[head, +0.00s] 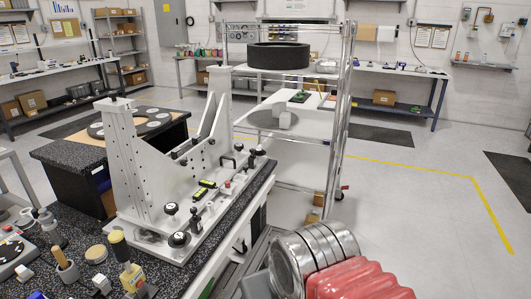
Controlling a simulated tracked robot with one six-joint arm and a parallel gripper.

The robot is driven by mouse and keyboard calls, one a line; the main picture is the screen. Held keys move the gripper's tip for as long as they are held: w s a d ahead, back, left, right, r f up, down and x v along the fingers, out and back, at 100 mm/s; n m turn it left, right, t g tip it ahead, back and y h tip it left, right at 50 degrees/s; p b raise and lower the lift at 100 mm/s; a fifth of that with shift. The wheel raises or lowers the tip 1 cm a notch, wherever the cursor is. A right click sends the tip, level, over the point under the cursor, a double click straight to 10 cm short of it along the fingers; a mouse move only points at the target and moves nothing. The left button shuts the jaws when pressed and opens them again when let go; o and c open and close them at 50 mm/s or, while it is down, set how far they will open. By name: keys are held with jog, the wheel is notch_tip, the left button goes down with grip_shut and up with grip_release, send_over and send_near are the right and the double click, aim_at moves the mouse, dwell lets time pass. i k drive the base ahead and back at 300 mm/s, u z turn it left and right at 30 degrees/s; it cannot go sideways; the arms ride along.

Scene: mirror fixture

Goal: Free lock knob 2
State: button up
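The white mirror fixture (150,178) stands on the dark speckled bench (62,213) left of the middle, with a tall plate and a sloping side. Several black knobs sit on its base: one near the front edge (179,240), one behind it (171,209), and others to the right, such as a small one (195,211) and one at the far end (260,150). No readable label shows which one is lock knob 2. I cannot make out my gripper. Silver and red ribbed parts at the bottom right look like my arm and are apart from the knobs.
The floor at the right is open.

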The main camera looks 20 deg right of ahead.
aim_at(259, 152)
jog(key=u, duration=0.05)
jog(key=k, duration=0.95)
jog(key=z, duration=0.6)
jog(key=i, duration=1.55)
jog(key=u, duration=0.15)
jog(key=i, duration=0.75)
jog(key=u, duration=0.7)
jog(key=i, duration=0.4)
jog(key=u, duration=0.2)
